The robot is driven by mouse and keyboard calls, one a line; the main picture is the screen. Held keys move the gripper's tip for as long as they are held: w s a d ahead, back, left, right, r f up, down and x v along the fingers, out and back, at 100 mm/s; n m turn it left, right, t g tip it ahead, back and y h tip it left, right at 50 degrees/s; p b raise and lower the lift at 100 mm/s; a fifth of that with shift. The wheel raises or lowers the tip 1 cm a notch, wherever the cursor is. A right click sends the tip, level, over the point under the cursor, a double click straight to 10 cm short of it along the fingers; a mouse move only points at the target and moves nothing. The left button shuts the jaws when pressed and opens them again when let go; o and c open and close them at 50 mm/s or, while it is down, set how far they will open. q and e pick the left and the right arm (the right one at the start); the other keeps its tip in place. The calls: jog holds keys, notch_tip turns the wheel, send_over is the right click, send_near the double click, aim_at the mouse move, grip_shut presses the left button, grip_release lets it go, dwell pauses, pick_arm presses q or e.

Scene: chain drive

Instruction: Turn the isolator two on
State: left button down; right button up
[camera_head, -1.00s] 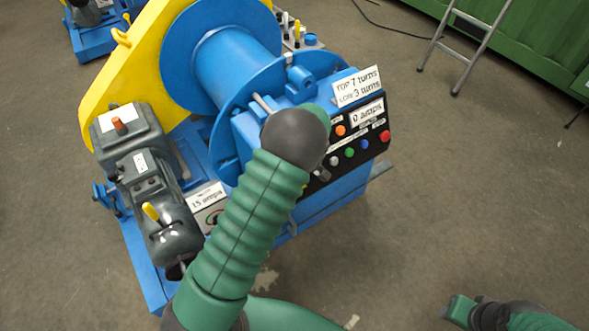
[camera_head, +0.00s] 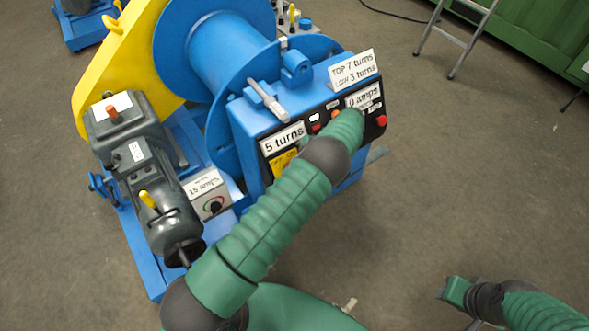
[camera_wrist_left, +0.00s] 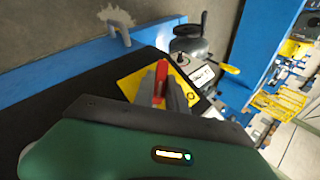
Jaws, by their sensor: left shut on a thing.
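A red switch handle (camera_wrist_left: 160,80) stands on a yellow plate (camera_wrist_left: 130,84) in the left wrist view, and I take it for an isolator; no number on it can be read. My left gripper (camera_wrist_left: 165,88) is shut on this red handle, its grey fingers on either side. In the head view my left arm reaches across the black control panel (camera_head: 375,130), and the arm hides the gripper. A yellow plate (camera_head: 284,162) shows partly at the panel's left, below the "5 turns" label. My right gripper (camera_head: 455,291) is low at the right, away from the panel; its jaws are unclear.
The panel is on a blue winch frame with a large blue drum (camera_head: 215,45). A dark grey motor (camera_head: 145,170) stands at the left, near a "15 amps" box (camera_head: 207,190). A metal ladder (camera_head: 462,38) stands at the back right.

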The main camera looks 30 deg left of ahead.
pick_arm(q)
jog(key=shift+w, duration=0.15)
dwell(0.3)
jog(key=c, duration=1.6)
grip_release()
jog(key=shift+o, duration=1.2)
